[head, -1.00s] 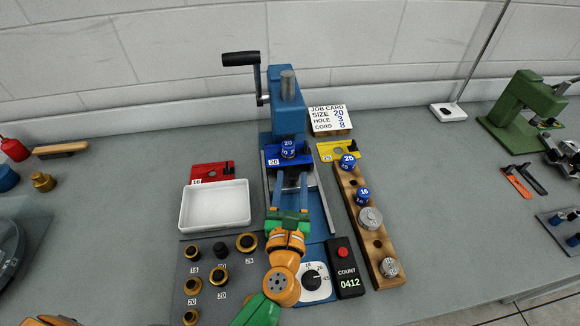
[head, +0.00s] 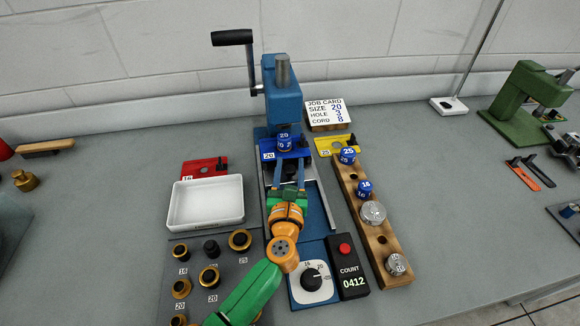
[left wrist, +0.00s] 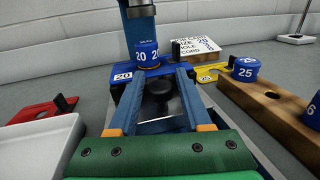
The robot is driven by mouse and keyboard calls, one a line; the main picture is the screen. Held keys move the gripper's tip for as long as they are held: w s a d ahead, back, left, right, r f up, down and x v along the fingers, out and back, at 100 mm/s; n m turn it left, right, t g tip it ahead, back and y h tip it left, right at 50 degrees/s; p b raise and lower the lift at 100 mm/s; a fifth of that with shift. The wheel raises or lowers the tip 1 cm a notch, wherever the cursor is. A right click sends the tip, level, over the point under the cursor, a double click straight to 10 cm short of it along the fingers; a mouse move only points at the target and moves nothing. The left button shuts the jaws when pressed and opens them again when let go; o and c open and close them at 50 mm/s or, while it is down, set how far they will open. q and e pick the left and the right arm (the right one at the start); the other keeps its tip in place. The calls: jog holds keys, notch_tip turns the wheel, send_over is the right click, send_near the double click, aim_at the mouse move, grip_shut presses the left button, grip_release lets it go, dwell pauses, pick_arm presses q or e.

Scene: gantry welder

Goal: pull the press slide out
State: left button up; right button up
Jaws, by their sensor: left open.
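The blue press (head: 283,98) stands at the back, with a blue plate marked 20 (head: 294,150) across its slide and a blue die marked 20 (head: 284,142) on top. In the left wrist view, the blue plate (left wrist: 124,76) and die (left wrist: 147,55) are straight ahead. A dark round knob (left wrist: 157,88) on the slide's bright metal shows between my fingers. My left gripper (head: 288,168) is open, its two blue fingers on either side of the knob, tips close to the plate. Contact cannot be told. My right gripper is out of view.
A white tray (head: 176,206) and red plate (head: 204,168) lie left of the press. A wooden die rack (head: 354,205) and yellow plate (head: 326,146) are to the right. A dial box (head: 300,292) and counter (head: 348,260) sit in front. The crank handle (head: 232,38) sticks out left.

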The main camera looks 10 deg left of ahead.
pick_arm(q)
jog(key=shift+s, duration=0.1)
grip_shut()
dwell(1.2)
